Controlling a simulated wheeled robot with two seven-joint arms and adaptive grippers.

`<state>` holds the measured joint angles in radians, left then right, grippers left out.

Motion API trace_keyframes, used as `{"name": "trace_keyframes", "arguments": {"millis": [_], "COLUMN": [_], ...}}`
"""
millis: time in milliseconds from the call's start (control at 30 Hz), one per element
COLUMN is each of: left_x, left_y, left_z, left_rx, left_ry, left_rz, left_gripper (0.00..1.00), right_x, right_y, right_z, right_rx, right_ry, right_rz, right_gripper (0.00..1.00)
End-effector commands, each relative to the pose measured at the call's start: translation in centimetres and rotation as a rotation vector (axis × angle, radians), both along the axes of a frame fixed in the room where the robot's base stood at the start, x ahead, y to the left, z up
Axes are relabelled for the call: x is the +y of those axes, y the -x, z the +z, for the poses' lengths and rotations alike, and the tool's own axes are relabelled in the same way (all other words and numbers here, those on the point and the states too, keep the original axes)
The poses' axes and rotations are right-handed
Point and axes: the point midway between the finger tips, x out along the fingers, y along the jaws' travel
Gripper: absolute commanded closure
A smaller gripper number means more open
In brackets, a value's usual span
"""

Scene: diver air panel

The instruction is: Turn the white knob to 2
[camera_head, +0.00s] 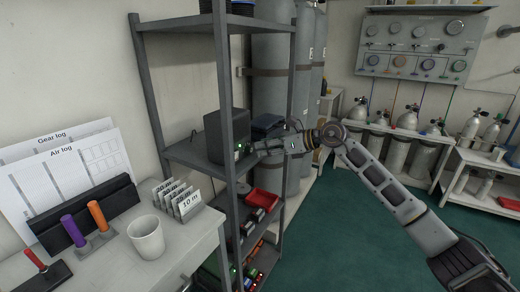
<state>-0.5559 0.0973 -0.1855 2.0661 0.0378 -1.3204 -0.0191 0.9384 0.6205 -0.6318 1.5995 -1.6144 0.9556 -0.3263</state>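My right arm comes in from the right, and its gripper (252,147) is at the front of a dark box (226,134) on the middle shelf. A small green light (238,149) shows on the box beside the fingertips. The gripper is small and partly behind the shelf post, so I cannot tell whether its fingers are open or touch the box. I cannot make out a white knob there; the box front is seen edge-on and partly hidden. A grey wall panel (418,46) with gauges and knobs is far off at the back right. My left gripper is not in view.
The grey shelf rack (226,80) has upright posts close to my gripper. A red bin (262,199) sits below. Tall grey cylinders (271,95) stand behind. A desk with a white cup (146,237) and number cards (184,200) is at left. The green floor (350,245) is clear.

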Motion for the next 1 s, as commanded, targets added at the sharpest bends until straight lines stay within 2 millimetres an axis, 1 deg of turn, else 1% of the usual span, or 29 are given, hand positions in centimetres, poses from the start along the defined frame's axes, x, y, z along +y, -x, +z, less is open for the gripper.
{"name": "trace_keyframes", "arguments": {"millis": [33, 600, 800, 1000], "left_x": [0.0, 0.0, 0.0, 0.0], "left_y": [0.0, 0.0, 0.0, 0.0], "left_z": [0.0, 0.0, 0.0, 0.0], "left_rx": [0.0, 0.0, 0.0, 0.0], "left_ry": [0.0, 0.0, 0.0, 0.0], "left_rz": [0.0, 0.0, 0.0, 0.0], "left_gripper": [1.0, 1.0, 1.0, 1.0], "right_x": [-0.6, -5.6, -6.4, -6.5], "right_y": [0.2, 3.2, 3.7, 3.8], "right_z": [0.1, 2.4, 2.8, 2.9], "right_rx": [0.0, 0.001, 0.001, 0.001], "right_ry": [0.002, 0.001, 0.0, 0.0], "right_rz": [-0.003, -0.002, -0.001, -0.001], "right_gripper": [0.7, 0.7, 0.7, 0.7]}}
